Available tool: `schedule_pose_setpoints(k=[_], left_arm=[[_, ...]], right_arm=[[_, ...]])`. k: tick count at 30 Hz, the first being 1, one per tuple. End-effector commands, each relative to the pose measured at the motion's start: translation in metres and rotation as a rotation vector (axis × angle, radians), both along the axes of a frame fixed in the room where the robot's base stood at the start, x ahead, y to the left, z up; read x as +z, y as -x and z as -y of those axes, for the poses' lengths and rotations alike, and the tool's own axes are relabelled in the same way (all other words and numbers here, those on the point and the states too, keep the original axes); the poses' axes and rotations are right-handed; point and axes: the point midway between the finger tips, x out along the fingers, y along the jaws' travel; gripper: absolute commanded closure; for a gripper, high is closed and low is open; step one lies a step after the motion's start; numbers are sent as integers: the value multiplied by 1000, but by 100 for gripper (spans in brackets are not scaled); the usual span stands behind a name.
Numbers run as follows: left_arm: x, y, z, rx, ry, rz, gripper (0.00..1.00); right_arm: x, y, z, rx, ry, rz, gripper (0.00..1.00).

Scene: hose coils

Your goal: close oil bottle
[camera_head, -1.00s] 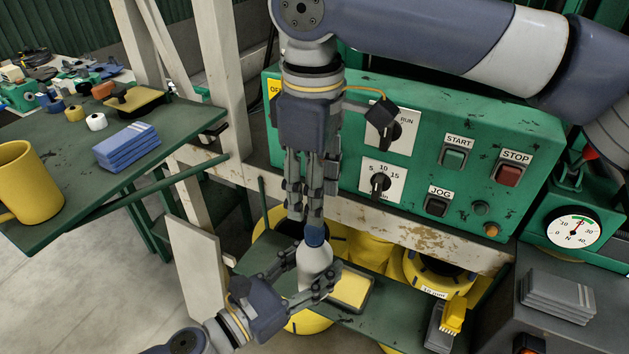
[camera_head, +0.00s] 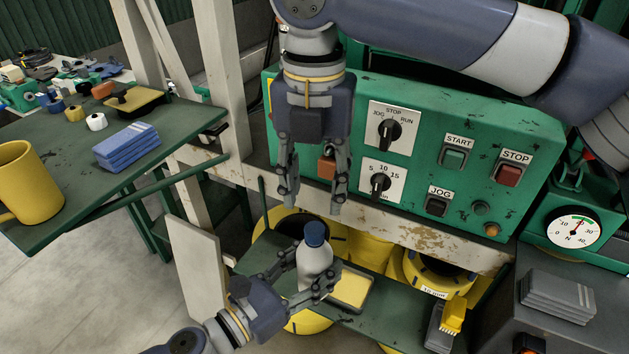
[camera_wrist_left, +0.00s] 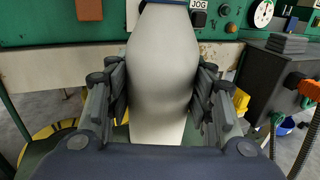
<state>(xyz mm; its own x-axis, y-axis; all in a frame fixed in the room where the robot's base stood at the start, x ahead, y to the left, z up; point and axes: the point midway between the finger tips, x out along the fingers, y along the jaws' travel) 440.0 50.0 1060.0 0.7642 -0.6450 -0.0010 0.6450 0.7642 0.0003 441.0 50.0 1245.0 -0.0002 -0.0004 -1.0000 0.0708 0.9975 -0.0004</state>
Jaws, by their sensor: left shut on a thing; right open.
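The oil bottle (camera_head: 315,262) is white with a blue cap (camera_head: 315,233) on its top. It stands upright over the green shelf in the head view. My left gripper (camera_head: 308,284) is shut on the bottle's body from the lower left. In the left wrist view, the bottle (camera_wrist_left: 163,75) fills the space between the fingers, and its top is cut off by the frame. My right gripper (camera_head: 312,198) is open and empty above the cap, its fingers apart and pointing down, clear of the cap.
A green control panel (camera_head: 455,120) with knobs and buttons stands behind my right gripper. A tray with a yellow pad (camera_head: 352,288) lies right of the bottle. A yellow brush (camera_head: 453,316) is farther right. A side table (camera_head: 60,200) at left holds a yellow mug (camera_head: 28,183) and blue cloths (camera_head: 126,147).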

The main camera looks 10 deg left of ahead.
Motion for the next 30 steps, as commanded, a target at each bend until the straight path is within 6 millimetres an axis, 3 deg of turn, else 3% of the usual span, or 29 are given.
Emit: schedule_pose_setpoints(k=[6, 18, 30], left_arm=[[1, 0, 0, 0, 1, 2, 100], [1, 0, 0, 0, 1, 2, 100], [1, 0, 0, 0, 1, 2, 100]], right_arm=[[1, 0, 0, 111, 0, 0, 59], [-3, 0, 0, 116, 0, 0, 59], [-57, 0, 1, 116, 2, 0, 59]])
